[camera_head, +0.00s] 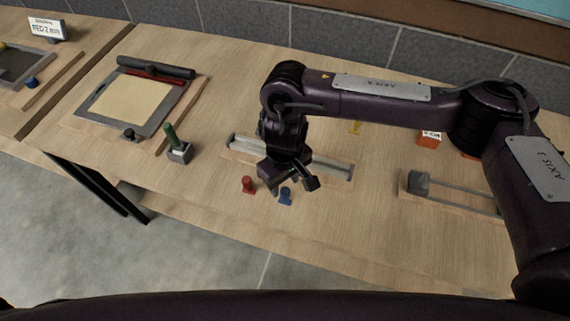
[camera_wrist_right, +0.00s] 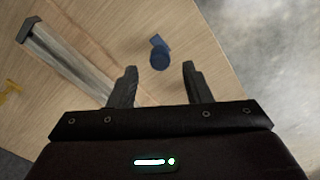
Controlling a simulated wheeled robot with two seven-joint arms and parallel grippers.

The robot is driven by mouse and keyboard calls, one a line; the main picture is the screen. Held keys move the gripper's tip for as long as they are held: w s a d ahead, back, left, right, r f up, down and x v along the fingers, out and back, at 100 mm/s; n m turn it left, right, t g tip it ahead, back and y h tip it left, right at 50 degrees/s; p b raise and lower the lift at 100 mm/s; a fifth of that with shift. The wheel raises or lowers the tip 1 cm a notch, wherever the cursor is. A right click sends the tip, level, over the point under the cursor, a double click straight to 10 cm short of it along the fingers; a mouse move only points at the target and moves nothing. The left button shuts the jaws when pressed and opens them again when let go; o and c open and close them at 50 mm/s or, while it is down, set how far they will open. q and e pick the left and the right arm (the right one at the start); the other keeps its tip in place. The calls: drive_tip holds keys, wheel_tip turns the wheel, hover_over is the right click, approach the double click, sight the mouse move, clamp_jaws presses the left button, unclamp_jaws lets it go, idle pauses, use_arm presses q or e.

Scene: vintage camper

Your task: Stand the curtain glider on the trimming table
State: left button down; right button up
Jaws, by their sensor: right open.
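A small blue piece (camera_head: 286,196) and a small red piece (camera_head: 248,185) rest on the wooden table (camera_head: 340,235) near its front; they look like curtain gliders, but I cannot tell which is meant. My right gripper (camera_head: 288,188) is open and empty, just above and beside the blue piece. In the right wrist view the blue piece (camera_wrist_right: 159,54) is ahead of the gap between the open fingers (camera_wrist_right: 160,80), apart from both. It shows a round end and a tab; I cannot tell whether it stands or lies. No label marks the trimming table. My left gripper is out of view.
A grey rail (camera_head: 325,168) lies behind the gripper; it also shows in the right wrist view (camera_wrist_right: 65,55). Another slotted fixture (camera_head: 450,193) is at the right. A framed screen (camera_head: 132,100), a green-handled tool (camera_head: 172,138) and a grey block (camera_head: 180,153) stand left. Orange box (camera_head: 430,141) behind. The table front is clear.

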sight(285, 190)
wheel_tip(285, 190, up, 8)
drive_tip(key=shift+f, duration=0.2)
idle(0.6)
